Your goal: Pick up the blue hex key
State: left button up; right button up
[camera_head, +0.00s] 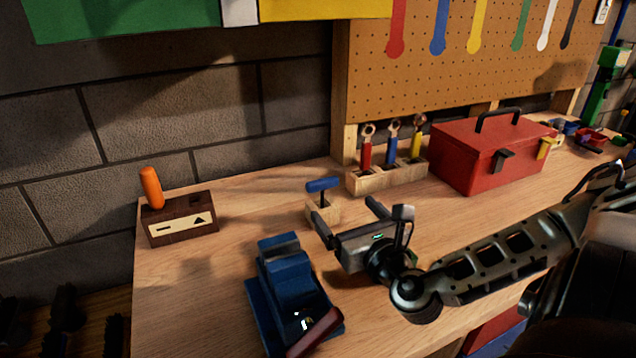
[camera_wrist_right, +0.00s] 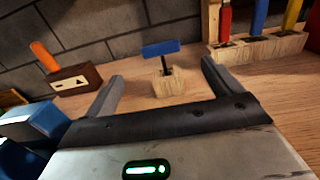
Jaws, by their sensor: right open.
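The blue hex key (camera_head: 322,185) has a blue T-shaped handle and a dark shaft. It stands upright in a small wooden block (camera_head: 326,210) on the workbench. My right gripper (camera_head: 345,213) is open and empty, in front of the block, with its fingers pointing toward it. In the right wrist view the hex key (camera_wrist_right: 161,49) and its block (camera_wrist_right: 169,83) appear between and beyond the two fingertips, not touched. My left gripper is not in view.
A blue vise (camera_head: 285,285) sits left of my right gripper. A dark wooden box (camera_head: 180,222) with an orange handle stands farther left. A wooden rack (camera_head: 390,177) with red, blue and yellow tools and a red toolbox (camera_head: 480,152) stand behind and to the right.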

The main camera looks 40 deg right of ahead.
aim_at(324, 187)
jog(key=p+x, duration=0.1)
jog(key=x, duration=1)
jog(key=shift+w+f, duration=0.1)
jog(key=shift+f, duration=0.1)
jog(key=shift+c, duration=0.3)
jog(key=c, duration=1)
